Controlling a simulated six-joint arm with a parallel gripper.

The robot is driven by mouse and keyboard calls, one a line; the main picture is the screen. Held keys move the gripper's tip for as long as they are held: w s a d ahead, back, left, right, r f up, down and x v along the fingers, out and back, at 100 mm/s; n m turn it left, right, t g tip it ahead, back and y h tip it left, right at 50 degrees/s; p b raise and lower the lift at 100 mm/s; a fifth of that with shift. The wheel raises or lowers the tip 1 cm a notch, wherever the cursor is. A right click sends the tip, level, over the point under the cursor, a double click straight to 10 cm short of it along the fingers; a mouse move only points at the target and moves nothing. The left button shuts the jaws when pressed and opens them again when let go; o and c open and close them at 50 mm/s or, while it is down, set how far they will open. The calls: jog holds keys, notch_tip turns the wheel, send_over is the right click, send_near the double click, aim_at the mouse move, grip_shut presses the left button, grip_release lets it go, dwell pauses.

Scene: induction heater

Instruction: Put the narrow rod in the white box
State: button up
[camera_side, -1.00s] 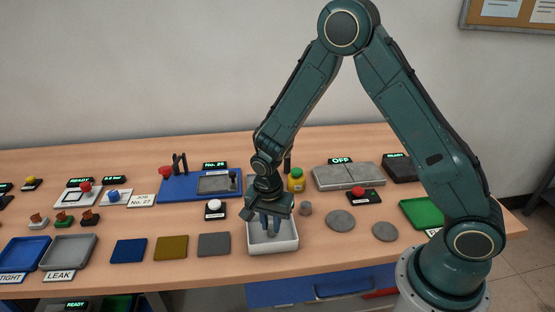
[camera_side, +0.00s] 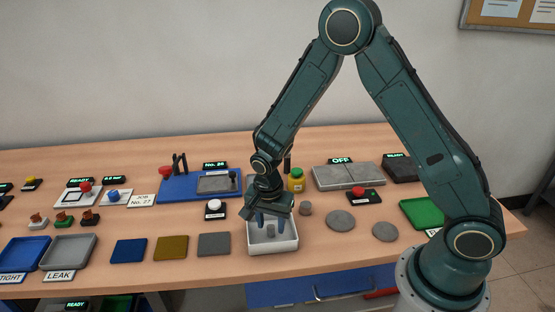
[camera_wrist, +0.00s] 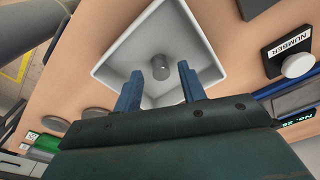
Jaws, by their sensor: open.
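The white box (camera_side: 285,246) stands near the front edge of the table, below my gripper. It also shows in the wrist view (camera_wrist: 117,55). The narrow rod (camera_wrist: 160,68), a short grey cylinder, is inside the white box, and it shows in the side view (camera_side: 270,231) too. My gripper (camera_side: 270,220) is over the box with its two blue fingers spread apart. In the wrist view my gripper's fingertips (camera_wrist: 172,70) are on either side of the rod with gaps, not gripping it.
Two grey discs (camera_side: 340,220) lie further right. A white button (camera_side: 214,205) is left of the box, and a grey square pad (camera_side: 214,244) is beside it.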

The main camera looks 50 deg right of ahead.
aim_at(271, 237)
notch_tip(271, 237, up, 12)
jog(key=a, duration=0.1)
jog(key=shift+s, duration=0.15)
dwell(0.4)
jog(key=shift+f, duration=0.1)
dwell(0.4)
jog(key=s+d+r+n+t, duration=0.3)
jog(key=s+r+n, duration=0.4)
jog(key=s+r, duration=0.45)
jog(key=s+r+n+t, duration=0.1)
jog(key=s+r+n, duration=0.1)
jog(key=s, duration=0.3)
jog(key=s+r+n+t+y, duration=0.1)
jog(key=s+r+n, duration=0.2)
jog(key=s+n, duration=0.2)
jog(key=shift+d+r, duration=0.25)
jog(key=shift+d, duration=0.2)
dwell(0.6)
